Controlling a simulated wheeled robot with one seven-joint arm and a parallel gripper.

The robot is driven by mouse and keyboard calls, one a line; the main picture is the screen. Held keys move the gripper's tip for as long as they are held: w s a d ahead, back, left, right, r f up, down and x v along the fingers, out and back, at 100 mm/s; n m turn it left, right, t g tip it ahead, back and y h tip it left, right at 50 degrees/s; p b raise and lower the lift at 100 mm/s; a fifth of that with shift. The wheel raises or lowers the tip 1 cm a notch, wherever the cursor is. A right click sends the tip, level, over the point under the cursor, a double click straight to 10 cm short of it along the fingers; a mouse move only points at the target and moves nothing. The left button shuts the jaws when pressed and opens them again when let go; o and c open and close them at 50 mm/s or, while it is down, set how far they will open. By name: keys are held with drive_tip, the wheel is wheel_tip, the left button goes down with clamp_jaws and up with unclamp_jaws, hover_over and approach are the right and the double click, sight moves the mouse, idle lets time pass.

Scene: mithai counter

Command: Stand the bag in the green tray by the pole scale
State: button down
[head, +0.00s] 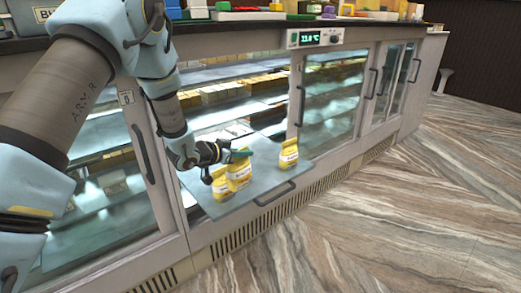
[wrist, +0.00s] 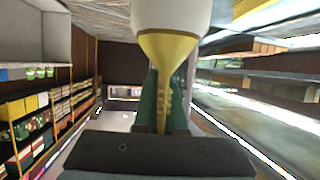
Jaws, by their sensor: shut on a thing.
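My gripper (head: 243,156) has green fingers, shut on the crimped yellow top of a yellow and white bag (head: 239,174). In the wrist view the bag's seal (wrist: 165,90) is pinched between the green fingers (wrist: 164,108), and its white body fills the top middle. In the head view the held bag is upright over the pulled-out grey shelf (head: 262,203); I cannot tell whether it touches the shelf. One similar bag (head: 221,186) stands close to its left, another (head: 289,153) farther right. I cannot make out the green tray or the pole scale.
The shelf juts from a glass-fronted cabinet (head: 307,120) with a temperature display (head: 318,37). Stocked shelves show behind the opening. Boxes and coloured containers crowd the dark counter top above.

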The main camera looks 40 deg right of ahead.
drive_tip(key=w+a+n+t+y, duration=0.4)
drive_tip(key=w+a+n, duration=0.1)
drive_tip(key=a, duration=1.3)
drive_tip(key=w+a+n+t+y, duration=0.4)
drive_tip(key=w+a, duration=0.4)
drive_tip(key=a, duration=1.1)
drive_tip(key=w+a+f+n+t+y, duration=0.1)
drive_tip(key=w+a+n+t+y, duration=0.3)
drive_tip(key=a, duration=1.5)
drive_tip(key=w+n+y, duration=0.1)
drive_tip(key=w+n, duration=0.2)
drive_tip(key=n, duration=0.1)
drive_tip(key=shift+a+y, duration=0.15)
drive_tip(key=shift+y, duration=0.15)
drive_tip(key=shift+w, duration=0.1)
